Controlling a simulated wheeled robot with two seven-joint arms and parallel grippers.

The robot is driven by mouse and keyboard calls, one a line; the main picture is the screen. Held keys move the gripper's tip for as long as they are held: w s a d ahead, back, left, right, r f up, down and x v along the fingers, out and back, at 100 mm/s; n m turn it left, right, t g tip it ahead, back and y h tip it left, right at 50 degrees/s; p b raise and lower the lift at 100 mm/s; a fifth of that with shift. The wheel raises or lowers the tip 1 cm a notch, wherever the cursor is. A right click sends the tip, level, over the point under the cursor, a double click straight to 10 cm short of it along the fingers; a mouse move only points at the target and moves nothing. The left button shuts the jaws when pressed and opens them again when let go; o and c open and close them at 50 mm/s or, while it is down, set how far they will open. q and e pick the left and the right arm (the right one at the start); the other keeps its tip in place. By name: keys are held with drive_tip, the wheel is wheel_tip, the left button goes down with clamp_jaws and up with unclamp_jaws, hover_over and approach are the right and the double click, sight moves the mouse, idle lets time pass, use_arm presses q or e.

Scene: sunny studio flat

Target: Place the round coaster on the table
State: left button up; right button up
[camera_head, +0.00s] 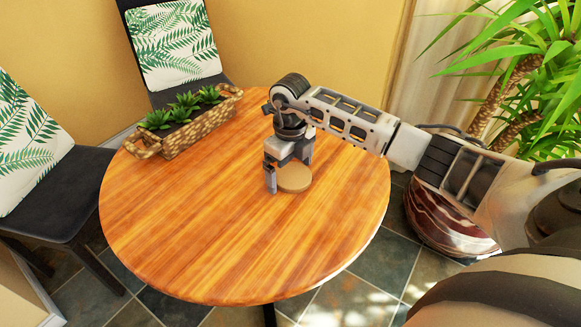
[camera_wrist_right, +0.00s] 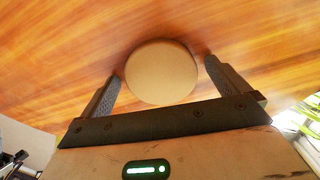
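The round coaster (camera_head: 294,179) is a plain tan disc lying flat on the round wooden table (camera_head: 230,235), right of its middle. It also shows in the right wrist view (camera_wrist_right: 161,72). My right gripper (camera_head: 289,168) is over the table at the coaster, pointing down. In the right wrist view its two fingers (camera_wrist_right: 163,68) stand apart on either side of the coaster, with gaps visible between them and its edge. It is open and holds nothing. My left gripper is not in view.
A woven planter (camera_head: 185,136) with several green succulents stands at the table's back left. Two dark chairs with leaf-print cushions (camera_head: 172,45) (camera_head: 25,140) stand behind and left. A large potted plant (camera_head: 520,70) is at the right. The table's front and left are clear.

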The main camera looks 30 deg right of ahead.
sight(290, 173)
wheel_tip(290, 173, up, 12)
drive_tip(key=p, duration=0.1)
drive_tip(key=shift+r, duration=0.2)
idle(0.3)
idle(0.5)
